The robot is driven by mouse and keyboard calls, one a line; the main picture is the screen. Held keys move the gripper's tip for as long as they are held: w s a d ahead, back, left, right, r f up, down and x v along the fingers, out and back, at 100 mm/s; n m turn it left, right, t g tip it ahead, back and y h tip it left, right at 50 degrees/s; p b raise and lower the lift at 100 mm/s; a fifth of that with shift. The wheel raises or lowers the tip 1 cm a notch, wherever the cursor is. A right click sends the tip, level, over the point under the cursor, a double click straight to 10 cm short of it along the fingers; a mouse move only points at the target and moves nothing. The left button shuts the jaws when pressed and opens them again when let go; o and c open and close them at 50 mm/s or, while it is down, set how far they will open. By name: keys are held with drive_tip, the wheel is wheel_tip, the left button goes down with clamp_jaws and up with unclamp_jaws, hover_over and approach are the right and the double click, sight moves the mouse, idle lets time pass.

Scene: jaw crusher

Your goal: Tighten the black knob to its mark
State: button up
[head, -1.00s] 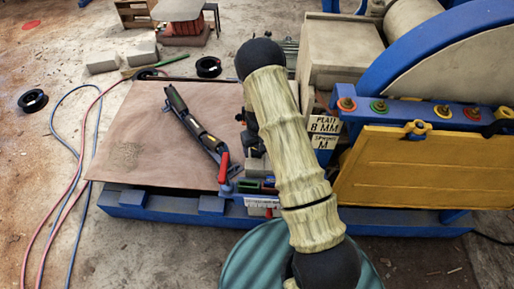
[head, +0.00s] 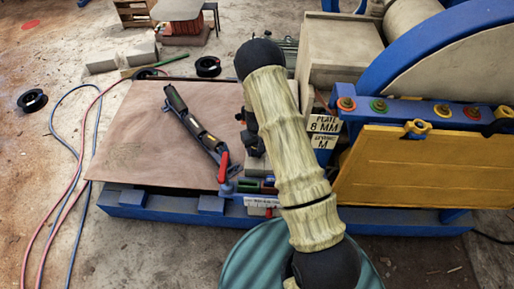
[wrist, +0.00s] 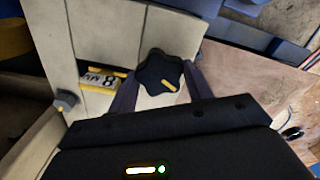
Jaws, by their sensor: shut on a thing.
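The black knob (wrist: 158,68) is lobed, with a short yellow pointer line on its lower right edge. It sits on a pale panel in the wrist view. My gripper (wrist: 161,80) is shut on the knob, one dark finger on each side. A small yellow bar on the panel lies left of the knob, above a plate reading "8 MM" (wrist: 102,79). I cannot tell whether this bar is the knob's mark. In the head view my arm hides the knob and most of the gripper.
A yellow panel (head: 420,175) and blue frame stand right of my arm. A brown board (head: 125,130) with a dark bar-like tool (head: 192,118) lies to the left. A grey bolt head (wrist: 66,101) protrudes in the wrist view. Hoses lie on the floor at left.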

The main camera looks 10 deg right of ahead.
drive_tip(key=m, duration=0.5)
drive_tip(key=shift+w, duration=0.1)
drive_tip(key=m, duration=0.4)
drive_tip(key=shift+r+m, duration=0.1)
drive_tip(key=shift+m, duration=0.3)
drive_tip(key=m, duration=0.4)
drive_tip(key=m+p, duration=0.1)
drive_tip(key=m, duration=0.3)
drive_tip(key=shift+m, duration=0.3)
drive_tip(key=o, duration=1)
